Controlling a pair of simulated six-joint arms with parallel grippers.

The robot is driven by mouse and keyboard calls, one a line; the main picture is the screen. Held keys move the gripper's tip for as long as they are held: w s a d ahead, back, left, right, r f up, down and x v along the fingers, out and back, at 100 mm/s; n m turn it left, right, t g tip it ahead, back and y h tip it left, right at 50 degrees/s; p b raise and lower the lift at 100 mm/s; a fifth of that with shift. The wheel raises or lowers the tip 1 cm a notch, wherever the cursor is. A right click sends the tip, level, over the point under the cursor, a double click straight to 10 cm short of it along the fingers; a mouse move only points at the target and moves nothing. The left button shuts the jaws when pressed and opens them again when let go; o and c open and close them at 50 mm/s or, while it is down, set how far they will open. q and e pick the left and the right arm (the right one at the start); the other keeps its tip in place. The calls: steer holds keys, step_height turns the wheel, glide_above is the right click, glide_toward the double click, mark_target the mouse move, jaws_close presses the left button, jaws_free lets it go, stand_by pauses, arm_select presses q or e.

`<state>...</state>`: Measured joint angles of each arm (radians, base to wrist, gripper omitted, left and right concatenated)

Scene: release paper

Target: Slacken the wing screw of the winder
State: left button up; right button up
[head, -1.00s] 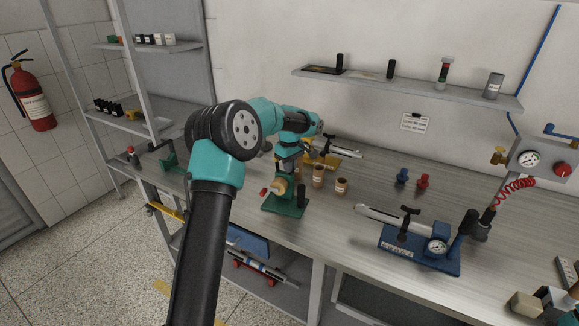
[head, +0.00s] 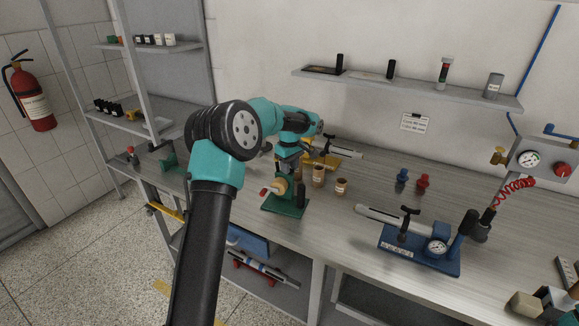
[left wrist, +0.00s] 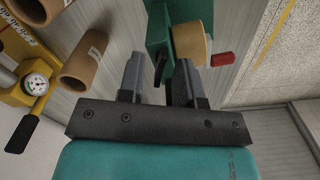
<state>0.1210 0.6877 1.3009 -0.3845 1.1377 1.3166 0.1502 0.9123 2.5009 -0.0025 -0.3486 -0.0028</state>
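The green winder (head: 288,208) stands on the bench near its front edge, with a tan roll (head: 281,186) and a red handle (head: 265,192). In the left wrist view the winder's green body (left wrist: 187,12) is at the top, with the roll and red handle to its right. My left gripper (head: 287,167) is just above the winder, pointing down. In the left wrist view its fingers (left wrist: 160,80) stand apart. A small dark piece (left wrist: 160,68), seemingly the wing screw, shows in the gap between them; I cannot tell whether they touch it. My right gripper is out of view.
Brown cardboard cores (head: 341,186) stand right of the winder. A yellow device with a gauge (head: 322,160) is behind it. Red and blue pieces (head: 422,182) stand near the wall.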

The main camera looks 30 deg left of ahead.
arm_select(q)
step_height(320, 180, up, 18)
steer(key=shift+f, duration=0.25)
stand_by(0.6)
